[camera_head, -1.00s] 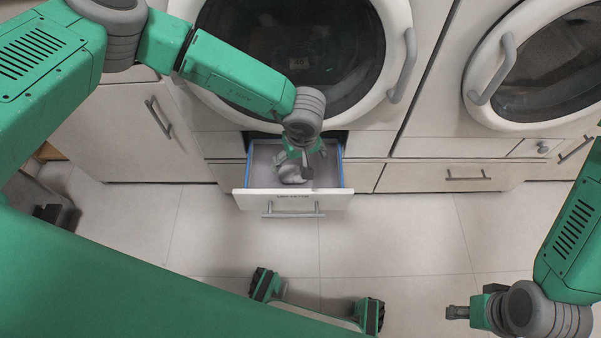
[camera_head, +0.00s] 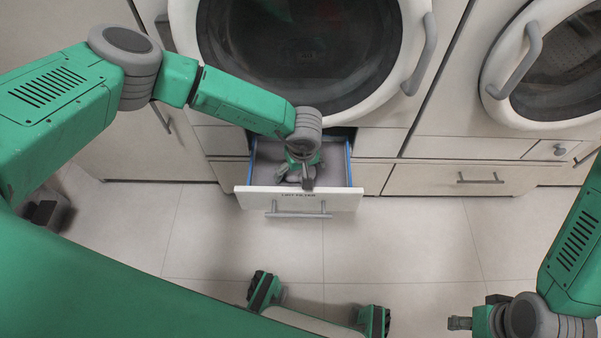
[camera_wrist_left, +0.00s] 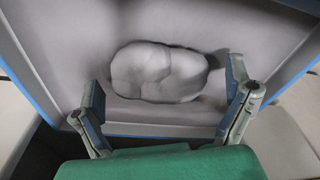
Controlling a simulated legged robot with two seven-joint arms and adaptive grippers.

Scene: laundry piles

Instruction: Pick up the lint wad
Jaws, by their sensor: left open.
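The lint wad (camera_wrist_left: 160,72) is a lumpy grey mass on the floor of the open drawer (camera_head: 338,200). In the left wrist view it lies just beyond and between my left gripper's fingertips (camera_wrist_left: 165,75), which are spread wide with one to each side. In the head view my left gripper (camera_head: 302,172) reaches down into the drawer and hides most of the wad (camera_head: 285,174). I cannot tell whether the fingers touch it. My right gripper (camera_head: 460,322) is at the lower right over the floor, far from the drawer; its jaw state is unclear.
A washer with a round door (camera_head: 300,45) stands right above the drawer. The drawer has blue side edges and a front handle (camera_head: 297,210). A second machine (camera_head: 560,70) and a closed drawer (camera_head: 460,180) are to the right. The tiled floor (camera_head: 400,240) in front is clear.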

